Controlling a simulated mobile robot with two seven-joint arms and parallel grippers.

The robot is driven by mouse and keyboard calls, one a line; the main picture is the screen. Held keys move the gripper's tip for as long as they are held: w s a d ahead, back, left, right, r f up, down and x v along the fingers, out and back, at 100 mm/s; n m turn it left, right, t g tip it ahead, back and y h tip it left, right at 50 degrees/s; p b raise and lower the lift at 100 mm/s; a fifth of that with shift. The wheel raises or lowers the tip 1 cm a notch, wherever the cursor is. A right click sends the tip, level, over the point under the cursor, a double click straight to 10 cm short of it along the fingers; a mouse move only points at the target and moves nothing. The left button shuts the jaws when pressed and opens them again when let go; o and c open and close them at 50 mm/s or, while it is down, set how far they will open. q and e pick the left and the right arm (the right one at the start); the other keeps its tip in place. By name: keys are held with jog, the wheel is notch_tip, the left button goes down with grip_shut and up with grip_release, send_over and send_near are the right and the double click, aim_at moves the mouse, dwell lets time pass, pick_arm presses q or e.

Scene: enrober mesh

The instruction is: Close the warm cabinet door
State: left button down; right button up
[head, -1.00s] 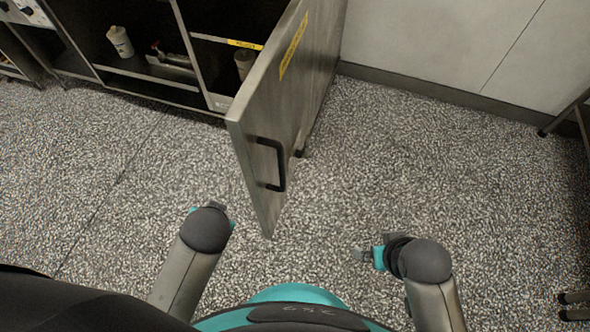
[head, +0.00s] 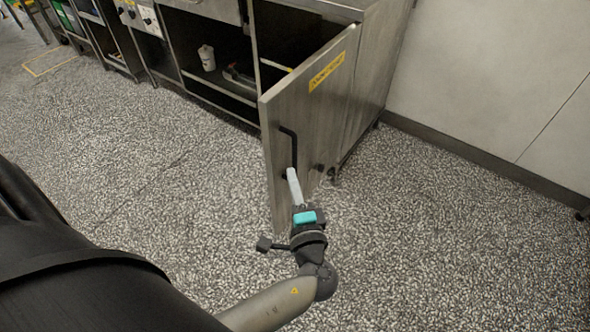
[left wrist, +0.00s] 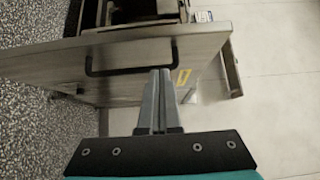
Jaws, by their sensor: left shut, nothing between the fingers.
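The warm cabinet door (head: 290,120) is a grey metal panel with a yellow label and a black bar handle (head: 289,150). It stands wide open, swung out from the cabinet (head: 380,70) at its right side. My left gripper (head: 292,174) is shut and empty, its fingertips beside the lower end of the handle on the door's outer face. In the left wrist view the shut fingers (left wrist: 158,75) point at the door (left wrist: 60,62), with the tips by one end of the handle (left wrist: 125,70). I cannot tell whether they touch. My right gripper is not in view.
A pale wall (head: 490,90) runs at the right. The speckled floor (head: 440,240) is clear around the door. More equipment with knobs (head: 140,15) stands at the far left.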

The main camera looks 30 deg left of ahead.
pick_arm(q)
jog(key=b, duration=0.2)
send_near(281, 138)
jog(key=x, duration=0.5)
jog(key=shift+w+a, duration=0.2)
jog(key=shift+w, duration=0.15)
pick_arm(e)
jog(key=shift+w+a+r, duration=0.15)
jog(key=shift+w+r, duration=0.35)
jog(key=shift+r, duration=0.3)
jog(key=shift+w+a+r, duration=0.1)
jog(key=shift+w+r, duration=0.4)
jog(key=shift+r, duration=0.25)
pick_arm(q)
jog(key=shift+a, duration=0.1)
